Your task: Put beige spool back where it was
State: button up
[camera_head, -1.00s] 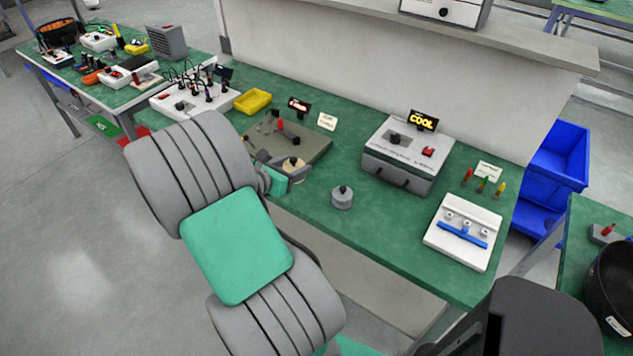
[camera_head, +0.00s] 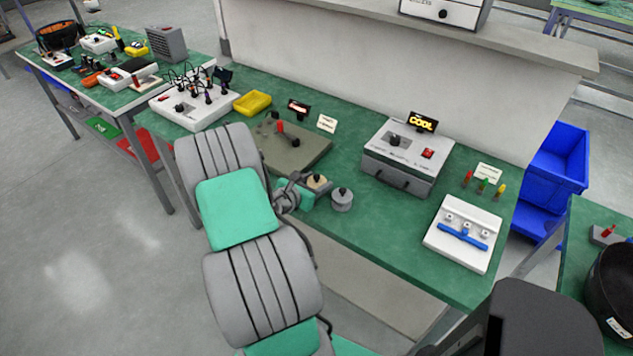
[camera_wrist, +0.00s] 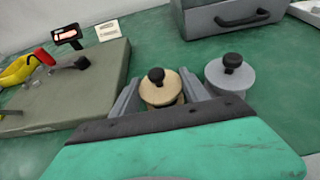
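The beige spool (camera_head: 317,181), a round disc with a black knob, is between the two fingers of my gripper (camera_head: 312,188). In the wrist view the spool (camera_wrist: 161,89) sits between the fingers (camera_wrist: 160,97), which appear shut on it. Its lower part is hidden by my gripper, and I cannot tell whether it touches the bench. A grey spool (camera_head: 342,200) with a black knob stands on the green bench just right of my gripper; it also shows in the wrist view (camera_wrist: 231,77).
A flat olive-grey plate (camera_head: 296,154) with a red-handled lever lies to the left. A grey box with a COOL display (camera_head: 405,160) stands behind to the right. A white panel with a blue bar (camera_head: 462,233) lies farther right. Green bench between the grey spool and that panel is clear.

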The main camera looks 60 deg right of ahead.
jog(key=o, duration=0.4)
jog(key=shift+o, duration=0.2)
jog(key=shift+r, duration=0.1)
jog(key=w+a+r+m+t+y, duration=0.1)
jog(key=w+a+r+m+y, duration=0.2)
jog(key=a, duration=0.6)
jog(key=w+a+r+m+t+y, duration=0.2)
jog(key=w+a+m, duration=0.25)
jog(key=a, duration=0.45)
jog(key=w+a+r+m+t+y, duration=0.1)
jog(key=w+a+r+m+y, duration=0.15)
jog(key=w+a, duration=0.45)
jog(key=s+a+r+m+y, duration=0.1)
jog(key=a+r+m+y, duration=0.1)
jog(key=a, duration=0.6)
jog(key=s+a+r+m+t+y, duration=0.1)
jog(key=s+a+r+m+y, duration=0.1)
jog(key=a, duration=0.6)
jog(key=s+a+r+m+y, duration=0.1)
jog(key=a+r, duration=0.3)
jog(key=a, duration=0.4)
jog(key=shift+s+a+m+t+y, duration=0.15)
jog(key=shift+s+m+t+y, duration=0.15)
jog(key=shift+s+m+y, duration=0.15)
